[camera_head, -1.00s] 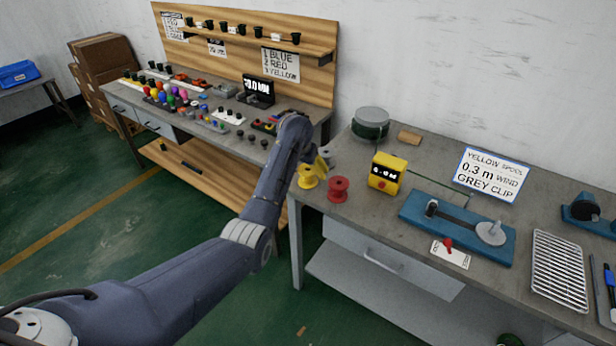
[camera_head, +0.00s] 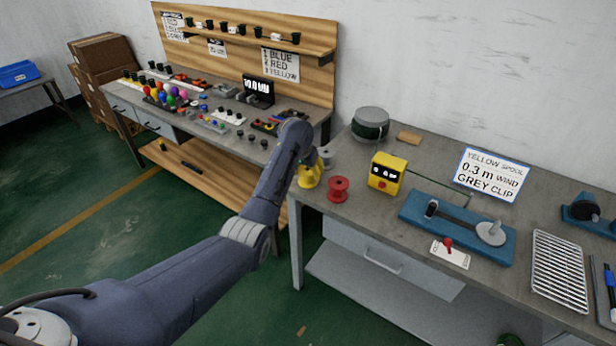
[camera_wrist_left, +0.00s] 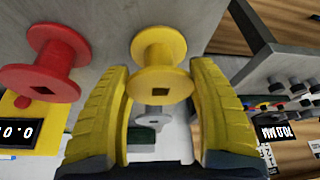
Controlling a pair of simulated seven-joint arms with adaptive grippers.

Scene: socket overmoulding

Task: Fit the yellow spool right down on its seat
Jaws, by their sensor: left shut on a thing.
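The yellow spool (camera_wrist_left: 160,62) stands at the left end of the grey bench. In the wrist view it sits between the yellow fingers of my left gripper (camera_wrist_left: 158,92), which is shut on it. In the head view the spool (camera_head: 308,179) is partly hidden by my left gripper (camera_head: 308,166). The spool looks to be still on or very near the bench top; I cannot tell which. A blue winding base (camera_head: 459,229) carries a black post (camera_head: 431,208) and a grey disc (camera_head: 490,233); no spool is on it. My right gripper is not in view.
A red spool (camera_head: 338,189) stands close beside the yellow one, with a grey spool (camera_head: 326,158) behind. A yellow meter box (camera_head: 386,173) stands between the spools and the blue base. A wire rack (camera_head: 559,270) lies to the right. A sign (camera_head: 491,175) leans at the back.

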